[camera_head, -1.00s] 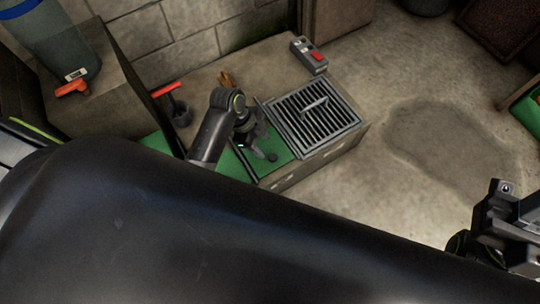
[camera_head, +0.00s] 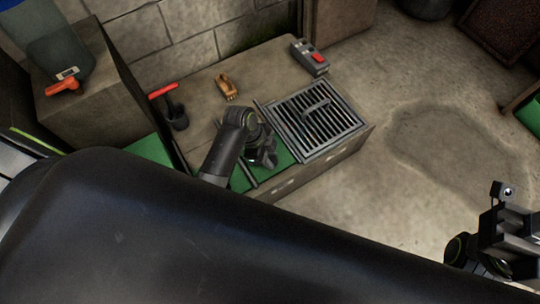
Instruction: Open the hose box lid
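A slatted grey metal lid with a raised handle (camera_head: 318,118) lies flat over the right part of a low stone-like box (camera_head: 285,187); I cannot tell for sure that it is the hose box lid. My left gripper (camera_head: 264,156) is just left of the grate, low over a green surface (camera_head: 283,161) beside its front-left edge. Its fingers are dark and small, and I cannot tell whether they are open or touch anything. My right gripper (camera_head: 510,238) is at the lower right edge, away from the box, partly cut off.
A grey box with a red switch (camera_head: 311,58), a wooden brush-like thing (camera_head: 227,87) and a dark cup with a red-handled tool (camera_head: 178,117) stand around the grate. A block with an orange-valved tank (camera_head: 62,60) is at left.

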